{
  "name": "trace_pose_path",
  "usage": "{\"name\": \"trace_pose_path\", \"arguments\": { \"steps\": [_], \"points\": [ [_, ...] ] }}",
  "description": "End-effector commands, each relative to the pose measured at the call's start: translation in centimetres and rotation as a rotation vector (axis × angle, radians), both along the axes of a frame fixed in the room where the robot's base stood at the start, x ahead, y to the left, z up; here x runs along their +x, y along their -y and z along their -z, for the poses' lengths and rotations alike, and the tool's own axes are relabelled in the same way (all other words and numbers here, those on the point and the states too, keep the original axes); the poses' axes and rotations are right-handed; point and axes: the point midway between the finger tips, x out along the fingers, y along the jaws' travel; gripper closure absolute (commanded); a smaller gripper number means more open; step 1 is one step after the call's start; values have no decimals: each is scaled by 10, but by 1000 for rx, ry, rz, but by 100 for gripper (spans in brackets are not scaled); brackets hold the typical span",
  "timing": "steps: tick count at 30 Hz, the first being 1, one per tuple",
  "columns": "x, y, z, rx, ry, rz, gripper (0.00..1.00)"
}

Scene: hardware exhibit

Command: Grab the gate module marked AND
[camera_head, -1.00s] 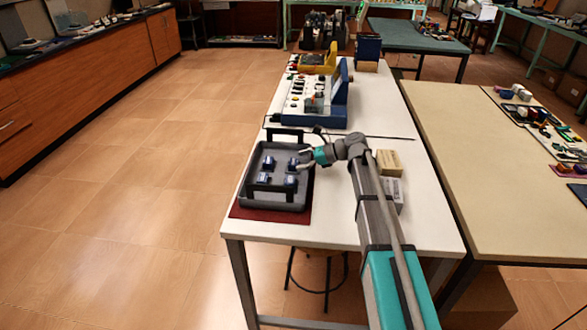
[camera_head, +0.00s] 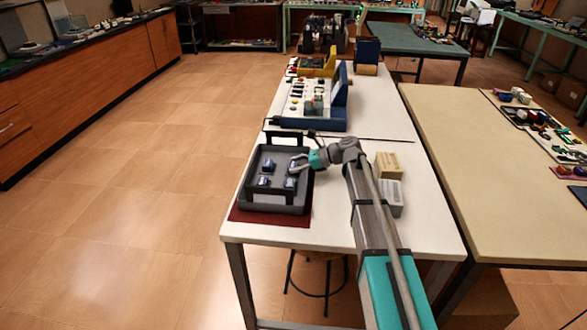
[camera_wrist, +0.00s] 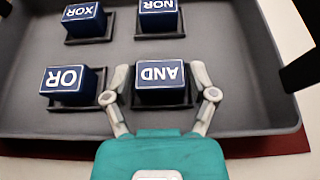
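The AND gate module (camera_wrist: 160,82) is a blue block with white lettering that reads upside down in the wrist view. It sits on a dark base in the grey tray (camera_wrist: 245,118). My gripper (camera_wrist: 158,80) is open, with one finger on each side of the block and small gaps visible. In the head view my gripper (camera_head: 298,161) is over the tray's far right part and largely hides this module. The OR module (camera_wrist: 70,82) is beside it to the left. XOR (camera_wrist: 84,17) and NOR (camera_wrist: 158,15) are beyond.
The tray has upright dark handles, one at its far end (camera_head: 285,134). It stands on a dark red mat (camera_head: 268,217) on a white table (camera_head: 330,234). Boxes (camera_head: 389,194) stand right of my arm. A blue-backed panel (camera_head: 318,105) stands behind the tray.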

Motion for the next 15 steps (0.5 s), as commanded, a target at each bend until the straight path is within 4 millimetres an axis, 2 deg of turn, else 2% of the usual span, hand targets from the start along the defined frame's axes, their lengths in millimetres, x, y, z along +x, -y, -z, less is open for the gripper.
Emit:
{"name": "trace_pose_path", "arguments": {
  "steps": [1, 6, 15],
  "points": [
    [0, 0, 0, 0, 0, 0, 48],
    [0, 0, 0, 0, 0, 0, 80],
    [0, -1, 0, 0, 0, -1, 82]
  ]
}}
